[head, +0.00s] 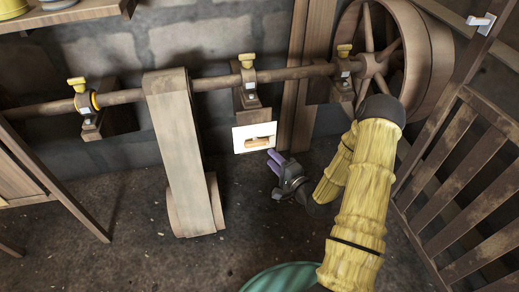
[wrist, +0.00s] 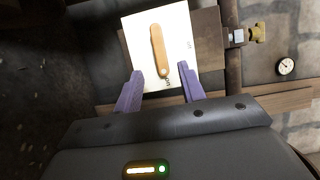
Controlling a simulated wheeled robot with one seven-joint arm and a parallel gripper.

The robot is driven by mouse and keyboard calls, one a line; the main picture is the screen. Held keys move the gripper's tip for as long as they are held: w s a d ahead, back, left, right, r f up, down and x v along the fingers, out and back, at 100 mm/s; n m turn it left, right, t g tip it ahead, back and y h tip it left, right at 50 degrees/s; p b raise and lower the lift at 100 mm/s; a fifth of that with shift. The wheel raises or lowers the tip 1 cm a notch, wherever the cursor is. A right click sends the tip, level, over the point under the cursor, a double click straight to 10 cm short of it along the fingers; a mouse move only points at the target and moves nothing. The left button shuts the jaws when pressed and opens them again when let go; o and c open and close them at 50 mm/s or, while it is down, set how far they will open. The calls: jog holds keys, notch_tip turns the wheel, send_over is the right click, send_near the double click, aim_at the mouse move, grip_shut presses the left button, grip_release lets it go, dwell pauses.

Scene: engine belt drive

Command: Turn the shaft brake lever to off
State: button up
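The shaft brake lever (head: 261,142) is a small tan wooden handle on a white plate (head: 241,146), mounted on the wall below the shaft's middle bearing. In the wrist view the lever (wrist: 159,48) lies along the white plate (wrist: 180,75), with dark lettering partly hidden near its lower end. My gripper (head: 274,162) has purple fingers and is just below and in front of the plate. In the wrist view my gripper (wrist: 161,90) is open, its fingers apart on either side of the lever's lower end, with nothing between them.
A long shaft (head: 215,82) runs along the stone wall through bearings with yellow caps. A wide belt (head: 176,135) hangs down left of the plate. A large wheel (head: 425,50) stands at the right. A slatted wooden gate (head: 462,180) stands right of my arm. A green striped round thing (head: 280,280) is at the bottom.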

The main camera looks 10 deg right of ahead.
aim_at(258, 145)
jog(key=b+x, duration=0.2)
jog(key=x, duration=0.6)
jog(key=shift+w+b, duration=0.2)
jog(key=shift+b, duration=0.15)
grip_shut()
